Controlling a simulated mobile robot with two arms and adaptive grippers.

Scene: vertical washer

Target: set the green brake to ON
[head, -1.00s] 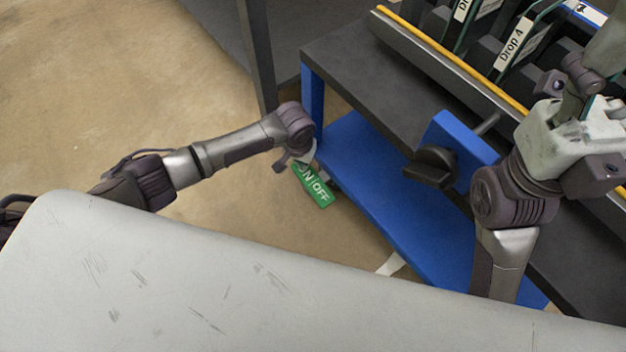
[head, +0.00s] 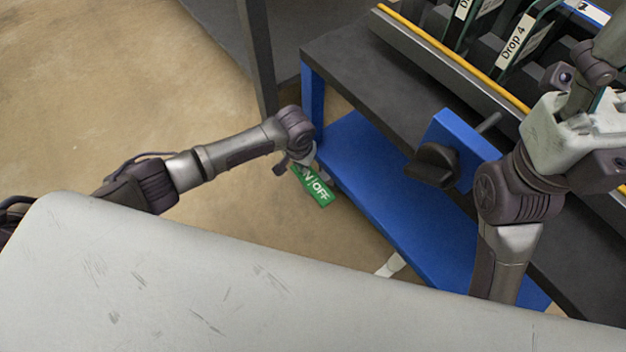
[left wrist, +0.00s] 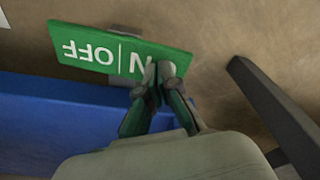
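The green brake (head: 317,190) is a flat green plate with white ON|OFF lettering, low beside the blue frame of the cart. In the left wrist view the brake (left wrist: 95,45) shows upside down, with the OFF half clear. My left gripper (head: 290,166) is at the ON end of the plate. In the left wrist view its fingertips (left wrist: 158,72) are together, nothing between them, and cover part of the ON lettering. Whether they touch the plate I cannot tell. My right gripper (head: 580,130) is at the right, above the cart; its fingers are not clear.
The blue lower shelf (head: 390,200) and dark top (head: 350,60) of the cart lie right of the brake. A black knob (head: 434,165) on a blue bracket sticks out. A dark post (head: 258,60) stands behind my left arm. Bare floor (head: 120,90) is at the left.

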